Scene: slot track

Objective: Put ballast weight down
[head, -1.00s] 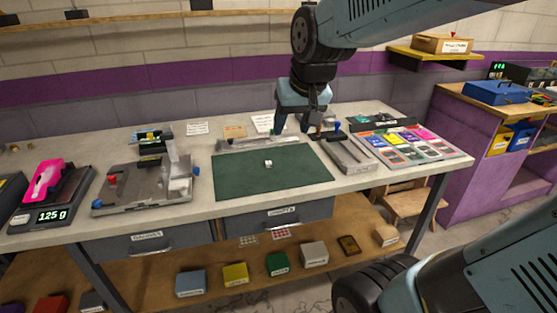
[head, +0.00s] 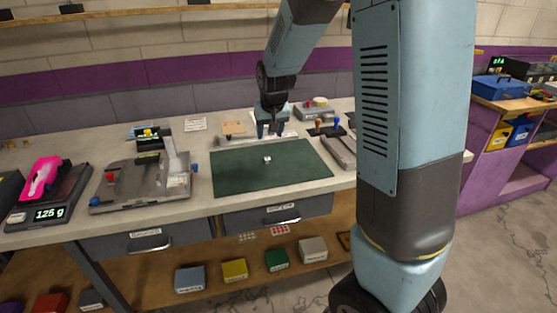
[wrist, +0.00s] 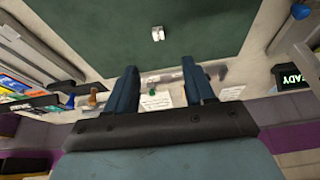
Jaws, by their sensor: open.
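A small silvery block (head: 267,160), which looks like the ballast weight, rests on the green mat (head: 235,178) near its middle. It also shows on the mat in the wrist view (wrist: 158,33), near the top. My gripper (head: 271,133) is at the far edge of the mat, behind the block and apart from it. In the wrist view my gripper (wrist: 160,72) has its two fingers wide apart with nothing between them.
A scale (head: 48,212) reading 125 g carries a pink car body at the left. A grey fixture (head: 140,190) with red and blue knobs stands left of the mat. My own arm link hides the bench's right part. The mat around the block is clear.

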